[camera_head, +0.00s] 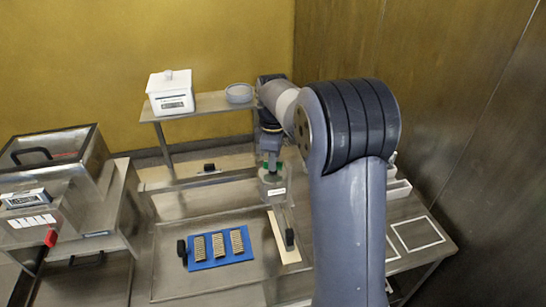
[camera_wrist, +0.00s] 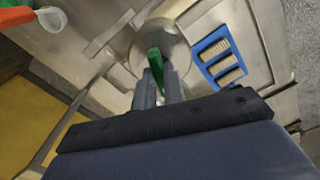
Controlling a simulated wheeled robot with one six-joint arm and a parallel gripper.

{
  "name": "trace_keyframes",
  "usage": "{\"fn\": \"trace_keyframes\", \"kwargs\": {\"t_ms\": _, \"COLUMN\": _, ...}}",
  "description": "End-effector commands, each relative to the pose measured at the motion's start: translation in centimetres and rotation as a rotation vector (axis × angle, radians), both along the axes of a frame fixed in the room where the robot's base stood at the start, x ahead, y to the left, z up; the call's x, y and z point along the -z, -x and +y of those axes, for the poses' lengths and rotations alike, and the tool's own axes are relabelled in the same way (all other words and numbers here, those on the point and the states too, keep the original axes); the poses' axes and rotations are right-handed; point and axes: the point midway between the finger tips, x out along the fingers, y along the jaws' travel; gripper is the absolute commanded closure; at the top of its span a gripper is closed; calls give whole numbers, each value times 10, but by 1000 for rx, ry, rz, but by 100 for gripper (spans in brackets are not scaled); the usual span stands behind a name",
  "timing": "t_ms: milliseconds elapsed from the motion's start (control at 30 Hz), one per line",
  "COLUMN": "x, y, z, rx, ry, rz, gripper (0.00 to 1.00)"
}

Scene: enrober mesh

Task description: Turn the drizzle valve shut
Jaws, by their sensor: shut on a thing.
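The drizzle valve's green handle (camera_wrist: 156,66) shows in the wrist view, in front of a round metal body (camera_wrist: 172,50). My gripper (camera_wrist: 158,82) has its two fingers closed on either side of this handle. In the head view my gripper (camera_head: 268,162) reaches down at the middle, and only a little green of the valve handle (camera_head: 265,167) shows there. The metal vessel (camera_head: 271,185) with a white label is just below. The fingers hide part of the handle, and I cannot tell the valve's exact angle.
A blue tray (camera_head: 192,265) with several ribbed bars lies on the metal bed below. A metal box (camera_head: 85,145) stands left. A blurred red part (camera_wrist: 15,15) shows in the wrist view's corner.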

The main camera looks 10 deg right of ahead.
Motion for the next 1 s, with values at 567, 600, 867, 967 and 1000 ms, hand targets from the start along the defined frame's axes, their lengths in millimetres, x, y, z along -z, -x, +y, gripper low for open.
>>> {"fn": "trace_keyframes", "kwargs": {"t_ms": 567, "x": -1, "y": 0, "z": 0, "rx": -364, "ry": -1, "rz": -1, "gripper": 100}}
{"fn": "trace_keyframes", "kwargs": {"t_ms": 600, "x": -1, "y": 0, "z": 0, "rx": -376, "ry": -1, "rz": -1, "gripper": 100}}
{"fn": "trace_keyframes", "kwargs": {"t_ms": 867, "x": -1, "y": 0, "z": 0, "rx": -412, "ry": 0, "rz": -2, "gripper": 100}}
{"fn": "trace_keyframes", "kwargs": {"t_ms": 967, "x": -1, "y": 0, "z": 0, "rx": -414, "ry": 0, "rz": -2, "gripper": 100}}
{"fn": "trace_keyframes", "kwargs": {"t_ms": 1000, "x": -1, "y": 0, "z": 0, "rx": -414, "ry": 0, "rz": -2, "gripper": 100}}
